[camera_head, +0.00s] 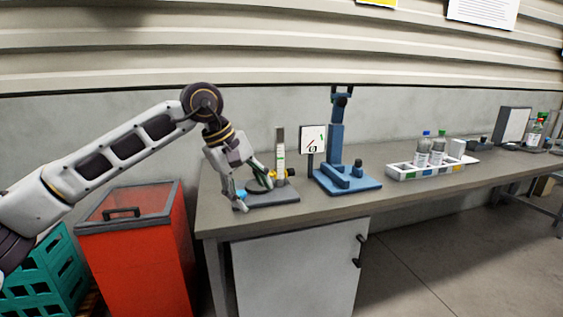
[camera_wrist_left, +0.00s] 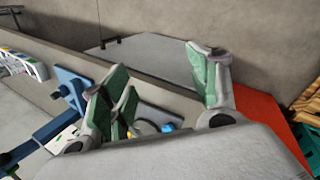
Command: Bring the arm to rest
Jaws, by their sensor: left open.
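My left arm comes in from the left in the head view. Its gripper (camera_head: 249,195) is open and points down over the left end of the grey bench (camera_head: 222,220). It is beside a small dark-based device (camera_head: 272,197) with an upright post, partly hidden by the fingers. In the left wrist view the gripper fingers (camera_wrist_left: 165,95) with green pads are spread apart, and nothing shows held between them. My right gripper is in neither view.
A white rack (camera_head: 427,170) with bottles stands further right. A red bin (camera_head: 140,245) and teal crates (camera_head: 45,275) stand on the floor left of the bench.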

